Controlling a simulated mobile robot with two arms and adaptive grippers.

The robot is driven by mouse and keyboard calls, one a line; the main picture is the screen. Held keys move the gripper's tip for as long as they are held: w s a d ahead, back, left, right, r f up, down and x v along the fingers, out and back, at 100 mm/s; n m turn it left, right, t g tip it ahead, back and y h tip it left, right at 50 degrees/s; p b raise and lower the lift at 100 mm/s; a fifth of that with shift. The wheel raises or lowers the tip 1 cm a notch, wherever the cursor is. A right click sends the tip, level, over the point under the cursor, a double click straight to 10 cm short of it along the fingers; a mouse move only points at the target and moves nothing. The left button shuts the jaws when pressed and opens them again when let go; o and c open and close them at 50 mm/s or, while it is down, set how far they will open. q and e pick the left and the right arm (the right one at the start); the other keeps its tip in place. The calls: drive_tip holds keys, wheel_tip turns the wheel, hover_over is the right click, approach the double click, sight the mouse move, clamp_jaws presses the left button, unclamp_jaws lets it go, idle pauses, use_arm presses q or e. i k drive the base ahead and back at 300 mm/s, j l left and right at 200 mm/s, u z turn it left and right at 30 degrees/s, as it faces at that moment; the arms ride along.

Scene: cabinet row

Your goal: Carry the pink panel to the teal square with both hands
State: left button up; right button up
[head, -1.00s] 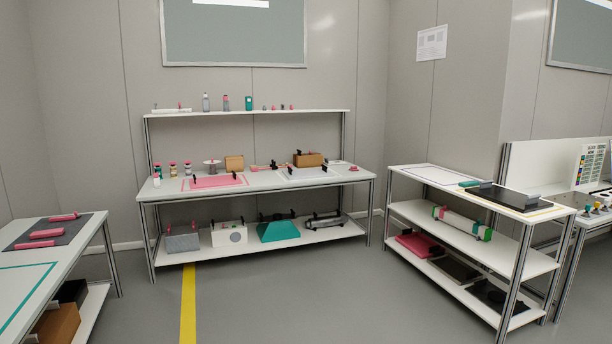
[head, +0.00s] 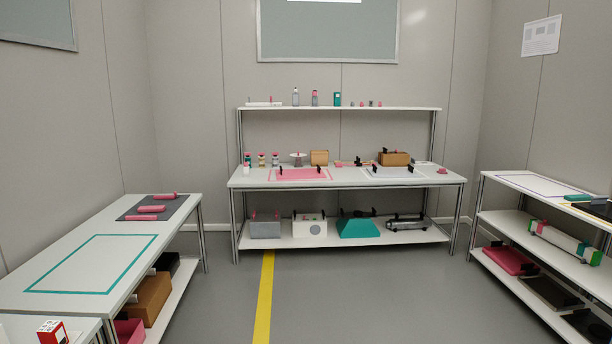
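The pink panel (head: 300,175) lies flat on the white workbench at the back, inside a thin pink outline. Small dark handles stand up near its left and right ends. The teal square (head: 132,265) is an outline on the top of the white table at the left. The area inside it is bare. Neither of my grippers is in view.
Pink bars lie on a dark grey mat (head: 123,213) on the left table, behind the teal square. The back workbench (head: 345,181) also holds jars, a pale framed tray (head: 395,172) and brown boxes. A shelf unit (head: 522,180) stands at the right. Grey floor (head: 350,300) between is clear.

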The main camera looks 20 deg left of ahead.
sight(101, 259)
drive_tip(key=i+j+u, duration=0.3)
drive_tip(key=i, duration=0.6)
drive_tip(key=i+u, duration=0.3)
drive_tip(key=i, duration=2.5)
